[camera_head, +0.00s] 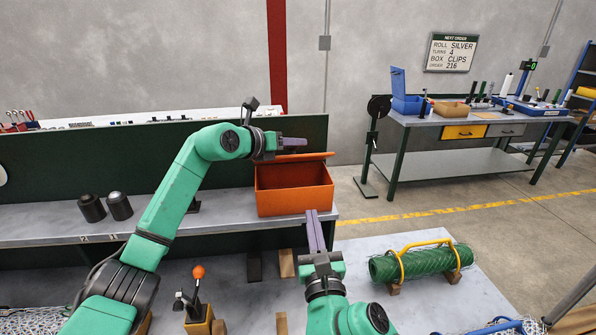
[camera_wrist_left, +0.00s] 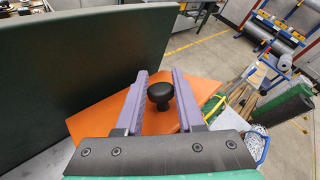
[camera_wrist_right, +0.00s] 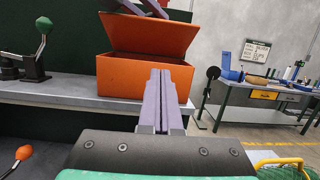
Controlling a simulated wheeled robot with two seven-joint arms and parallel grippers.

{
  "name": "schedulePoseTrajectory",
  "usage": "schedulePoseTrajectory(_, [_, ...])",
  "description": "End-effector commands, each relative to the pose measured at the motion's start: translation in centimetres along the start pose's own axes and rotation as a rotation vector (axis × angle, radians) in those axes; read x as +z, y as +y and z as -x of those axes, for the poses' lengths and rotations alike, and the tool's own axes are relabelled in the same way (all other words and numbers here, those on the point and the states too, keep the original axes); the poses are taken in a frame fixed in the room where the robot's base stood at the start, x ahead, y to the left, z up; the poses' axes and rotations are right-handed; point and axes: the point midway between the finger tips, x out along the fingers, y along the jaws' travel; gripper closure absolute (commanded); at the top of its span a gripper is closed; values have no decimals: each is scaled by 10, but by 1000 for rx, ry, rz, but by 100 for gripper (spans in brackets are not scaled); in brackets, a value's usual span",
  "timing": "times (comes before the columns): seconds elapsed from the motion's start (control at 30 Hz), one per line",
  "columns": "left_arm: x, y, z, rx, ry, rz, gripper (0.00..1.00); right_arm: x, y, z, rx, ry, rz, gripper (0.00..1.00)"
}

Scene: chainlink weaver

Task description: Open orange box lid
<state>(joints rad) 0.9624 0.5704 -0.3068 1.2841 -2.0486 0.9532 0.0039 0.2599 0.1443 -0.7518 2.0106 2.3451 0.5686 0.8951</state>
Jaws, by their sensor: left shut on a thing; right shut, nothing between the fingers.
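The orange box (camera_head: 295,200) stands on the grey bench shelf; its front also shows in the right wrist view (camera_wrist_right: 145,78). Its orange lid (camera_wrist_right: 150,34) is tilted up, with a dark gap between it and the box's front rim. My left gripper (camera_head: 294,142) is above the lid, shut on the lid's black knob (camera_wrist_left: 160,93), which sits between its purple fingers. The lid also shows under them in the left wrist view (camera_wrist_left: 100,113). My right gripper (camera_head: 312,214) is shut and empty, low in front of the box; its fingers show pressed together in the right wrist view (camera_wrist_right: 161,75).
A dark green panel (camera_head: 90,155) rises behind the bench. Two black cylinders (camera_head: 92,208) stand to the left on the shelf. An orange-knobbed lever (camera_head: 198,272) and a green mesh roll (camera_head: 422,264) under a yellow handle are on the lower grey surface.

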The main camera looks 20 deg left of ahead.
Motion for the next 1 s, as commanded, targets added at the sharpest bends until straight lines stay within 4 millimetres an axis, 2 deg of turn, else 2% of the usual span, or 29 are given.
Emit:
schedulePoseTrajectory(0.03, [-1,2,0,4,2,0,100,4,10,1,21,0,-28,100])
schedulePoseTrajectory(0.1, [-1,2,0,4,2,0,100,6,16,0,36,1,-46,100])
schedulePoseTrajectory(0.23, [-1,2,0,4,3,0,100,6,16,-16,35,1,-46,100])
schedulePoseTrajectory(0.6, [-2,2,-1,4,5,0,100,6,18,-96,33,2,-42,100])
schedulePoseTrajectory(0.7, [-2,2,-1,4,6,0,100,18,18,-111,34,0,-41,100])
schedulePoseTrajectory(0.83, [-3,2,-1,4,6,0,100,28,17,-122,33,3,-41,100])
schedulePoseTrajectory(1.0, [-3,2,-1,4,7,0,100,32,17,-126,33,4,-42,100])
